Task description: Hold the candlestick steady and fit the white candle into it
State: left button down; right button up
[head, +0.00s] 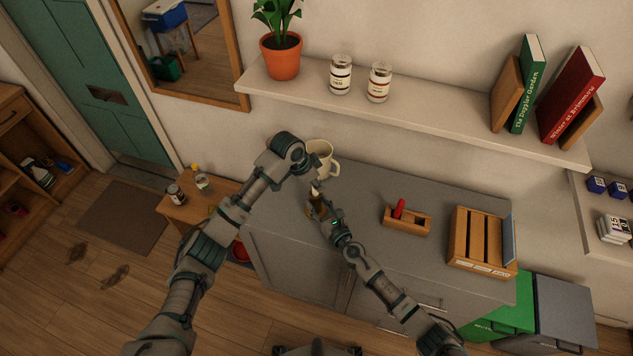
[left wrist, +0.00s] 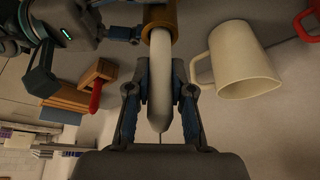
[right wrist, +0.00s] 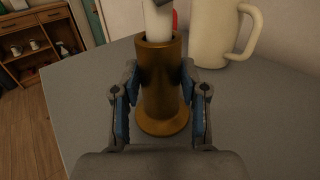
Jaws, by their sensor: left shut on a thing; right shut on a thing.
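The brass candlestick (right wrist: 162,85) stands upright on the grey counter in the right wrist view. My right gripper (right wrist: 160,105) is shut on its body, one finger on each side. The white candle (left wrist: 160,85) is in my left gripper (left wrist: 160,95), which is shut around it. The candle's lower end meets the candlestick's mouth (left wrist: 160,18) in the left wrist view, and the white candle (right wrist: 157,25) stands over the mouth in the right wrist view. How deep it sits is hidden.
A cream mug (head: 322,160) stands close behind the candlestick on the counter (head: 370,195). A small wooden box with a red-handled thing (head: 399,209) and a slatted wooden rack (head: 480,240) are to the right. A shelf (head: 420,115) runs above the counter's back.

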pick_arm(q)
jog(key=c, duration=1)
grip_release()
jog(key=shift+f, duration=0.1)
jog(key=v, duration=1.2)
jog(key=shift+s+a, duration=0.1)
pick_arm(e)
jog(key=o, duration=1.3)
jog(key=shift+o, duration=0.2)
